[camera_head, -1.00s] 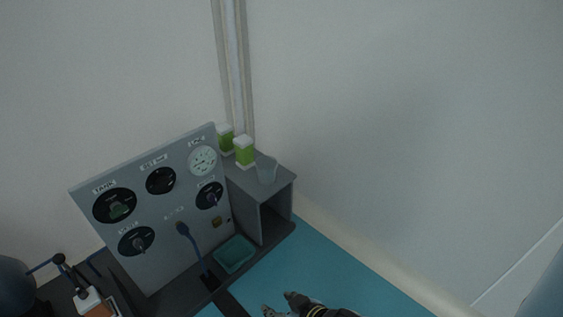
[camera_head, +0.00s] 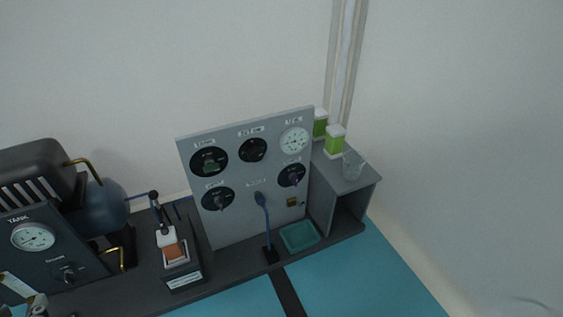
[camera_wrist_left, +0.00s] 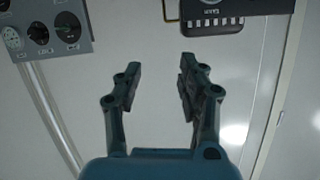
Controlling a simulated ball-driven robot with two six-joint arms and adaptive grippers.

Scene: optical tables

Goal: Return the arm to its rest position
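In the left wrist view, my left gripper (camera_wrist_left: 158,85) is open. Its two dark fingers stand apart with nothing between them, in front of a pale wall. I cannot tell whether a small metallic piece at the bottom left corner of the head view is part of my left gripper. My right gripper is not in view.
A grey gauge panel (camera_head: 240,185) stands on a dark bench, with a teal tray (camera_head: 299,236) and a grey shelf (camera_head: 364,186) bearing green-and-white containers (camera_head: 335,141) and a clear cup (camera_head: 353,165). A tank unit (camera_head: 60,250) stands left. The teal surface (camera_head: 350,285) looks clear.

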